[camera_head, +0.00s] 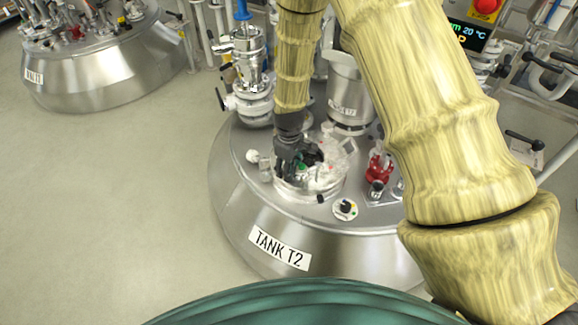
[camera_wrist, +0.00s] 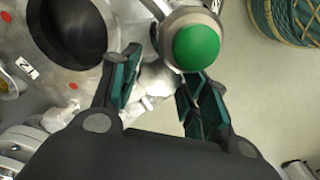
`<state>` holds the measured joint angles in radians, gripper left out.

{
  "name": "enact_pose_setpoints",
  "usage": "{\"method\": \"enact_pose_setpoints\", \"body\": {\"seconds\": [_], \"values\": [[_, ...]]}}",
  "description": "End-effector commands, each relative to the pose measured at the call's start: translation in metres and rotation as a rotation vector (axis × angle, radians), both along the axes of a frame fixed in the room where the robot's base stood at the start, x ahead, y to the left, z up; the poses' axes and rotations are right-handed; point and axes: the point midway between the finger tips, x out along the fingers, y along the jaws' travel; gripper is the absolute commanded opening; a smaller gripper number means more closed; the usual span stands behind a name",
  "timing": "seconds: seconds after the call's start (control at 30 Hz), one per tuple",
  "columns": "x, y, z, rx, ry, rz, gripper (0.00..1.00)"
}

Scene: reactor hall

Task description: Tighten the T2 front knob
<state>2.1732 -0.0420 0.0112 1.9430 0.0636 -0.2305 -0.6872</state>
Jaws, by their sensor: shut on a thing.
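Tank T2 (camera_head: 245,205) is a domed steel vessel with a "TANK T2" label (camera_head: 279,248) on its front. My gripper (camera_head: 287,165) reaches down to the round clear-and-metal hatch on its top. A knob with a green cap (camera_head: 301,169) is at the fingers; it also shows in the wrist view as a green disc in a metal collar (camera_wrist: 197,47). In the wrist view my gripper (camera_wrist: 163,78) has its teal-padded fingers on either side of metal below the cap. The fingers and the cap hide much of the contact, and the knob's seating is not visible.
A red valve (camera_head: 379,165) and a small round fitting with coloured dots (camera_head: 345,209) are to the right of the hatch. A steel valve column (camera_head: 247,75) and a grey cylinder (camera_head: 350,92) stand behind. Another tank (camera_head: 100,75) is at the far left, with clear floor between.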

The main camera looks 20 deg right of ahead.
Motion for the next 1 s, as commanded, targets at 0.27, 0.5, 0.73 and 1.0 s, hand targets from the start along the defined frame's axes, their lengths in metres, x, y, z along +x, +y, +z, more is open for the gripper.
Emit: {"method": "enact_pose_setpoints", "body": {"seconds": [0.27,0.5,0.73,1.0], "values": [[0.0005,-0.0001,0.0026,-0.001,-0.001,-0.180,0.21],[0.0011,-0.0001,0.0009,0.000,-0.002,-0.205,0.21],[0.0012,-0.0002,0.0011,0.000,-0.002,-0.204,0.63],[0.0005,-0.0001,0.0006,0.001,-0.001,-0.203,0.67]]}}
